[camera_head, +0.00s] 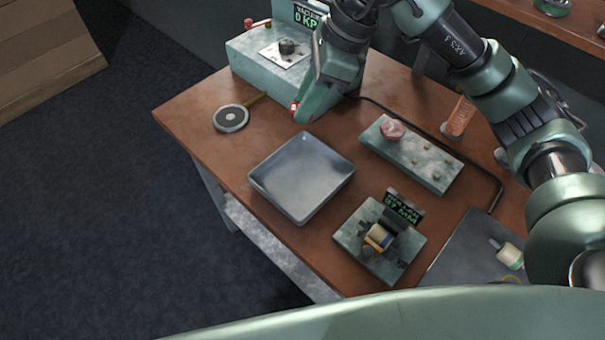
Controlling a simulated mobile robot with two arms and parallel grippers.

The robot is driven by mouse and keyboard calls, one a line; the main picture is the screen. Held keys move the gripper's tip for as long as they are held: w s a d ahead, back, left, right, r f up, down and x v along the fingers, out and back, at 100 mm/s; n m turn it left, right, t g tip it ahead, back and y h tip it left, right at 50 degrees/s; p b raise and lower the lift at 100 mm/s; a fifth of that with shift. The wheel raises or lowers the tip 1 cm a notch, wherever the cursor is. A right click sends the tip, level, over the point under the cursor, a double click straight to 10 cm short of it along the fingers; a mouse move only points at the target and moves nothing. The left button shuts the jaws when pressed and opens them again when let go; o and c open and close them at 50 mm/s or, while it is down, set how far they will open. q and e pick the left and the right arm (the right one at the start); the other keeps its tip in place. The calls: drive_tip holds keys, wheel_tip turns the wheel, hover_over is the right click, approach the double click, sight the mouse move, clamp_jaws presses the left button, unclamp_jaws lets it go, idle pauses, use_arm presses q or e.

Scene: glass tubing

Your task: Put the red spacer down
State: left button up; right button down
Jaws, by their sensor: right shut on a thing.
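My right gripper (302,114) reaches in from the top right, pointing down over the far part of the brown table. It is shut on a small red piece with a pale centre, the red spacer (294,107), which shows at its fingertips. I cannot tell whether the spacer touches the table. Much of it is hidden by the fingers. My left gripper is not in view.
A grey metal tray (302,178) lies mid-table. A round dark disc (231,118) is at the left, and a green gauge box (262,60) stands behind. A block with a pinkish knob (392,130) and a display fixture (352,236) are at the right. Bare table surrounds the tray.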

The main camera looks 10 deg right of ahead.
sight(299, 178)
wheel_tip(299, 178, down, 19)
drive_tip(key=p, duration=0.3)
drive_tip(key=shift+s+f+p, duration=0.1)
drive_tip(key=shift+f+p, duration=0.05)
drive_tip(key=shift+p, duration=0.25)
drive_tip(key=shift+f, duration=0.25)
drive_tip(key=c, duration=1.2)
unclamp_jaws()
drive_tip(key=shift+r, duration=0.1)
drive_tip(key=shift+b+v, duration=1.7)
drive_tip(key=shift+v, duration=4.35)
